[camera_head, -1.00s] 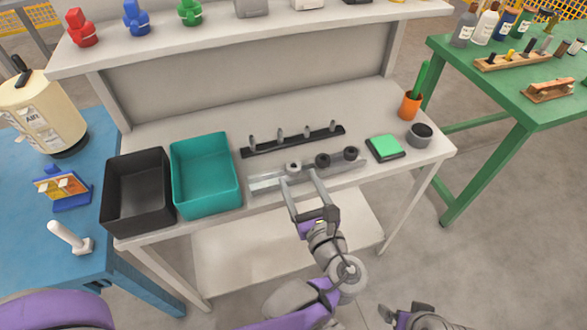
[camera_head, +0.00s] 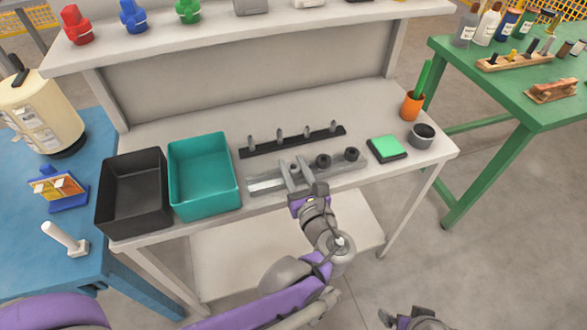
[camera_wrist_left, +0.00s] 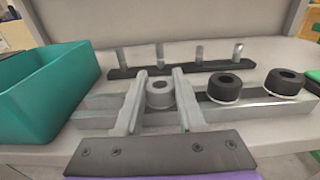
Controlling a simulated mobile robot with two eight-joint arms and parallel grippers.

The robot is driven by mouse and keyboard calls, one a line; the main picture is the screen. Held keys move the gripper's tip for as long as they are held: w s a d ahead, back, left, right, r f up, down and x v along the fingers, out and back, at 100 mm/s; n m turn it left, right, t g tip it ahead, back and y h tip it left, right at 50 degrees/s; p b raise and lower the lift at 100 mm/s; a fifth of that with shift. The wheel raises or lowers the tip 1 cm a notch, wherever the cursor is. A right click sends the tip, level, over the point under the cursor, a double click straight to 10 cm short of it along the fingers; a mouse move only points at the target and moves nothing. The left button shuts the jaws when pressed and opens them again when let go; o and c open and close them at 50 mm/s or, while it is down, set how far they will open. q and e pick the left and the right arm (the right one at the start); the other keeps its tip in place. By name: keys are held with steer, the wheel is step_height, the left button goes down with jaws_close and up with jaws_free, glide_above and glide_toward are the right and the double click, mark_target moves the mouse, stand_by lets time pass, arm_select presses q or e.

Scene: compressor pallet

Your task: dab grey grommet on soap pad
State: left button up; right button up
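The grey grommet (camera_head: 294,168) is the left one of three ring-shaped grommets on the metal rail (camera_head: 266,184) at the bench front. It also shows in the left wrist view (camera_wrist_left: 160,94). My left gripper (camera_head: 295,170) is open, with one finger on each side of it. In the wrist view, any gap between fingers (camera_wrist_left: 160,78) and grommet looks small; I cannot tell whether they touch. The soap pad (camera_head: 386,147), a green square in a dark tray, lies to the right of the rail. My right gripper (camera_head: 424,318) shows only partly at the bottom edge; its fingers are unclear.
Two black grommets (camera_head: 323,160) (camera_head: 352,154) sit further right on the rail. Behind it is a black bar (camera_head: 290,142) with several upright pegs. Teal (camera_head: 204,176) and black (camera_head: 135,194) bins stand left. A grey cup (camera_head: 421,136) and an orange pot (camera_head: 411,106) stand right.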

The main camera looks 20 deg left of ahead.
arm_select(q)
jaws_close()
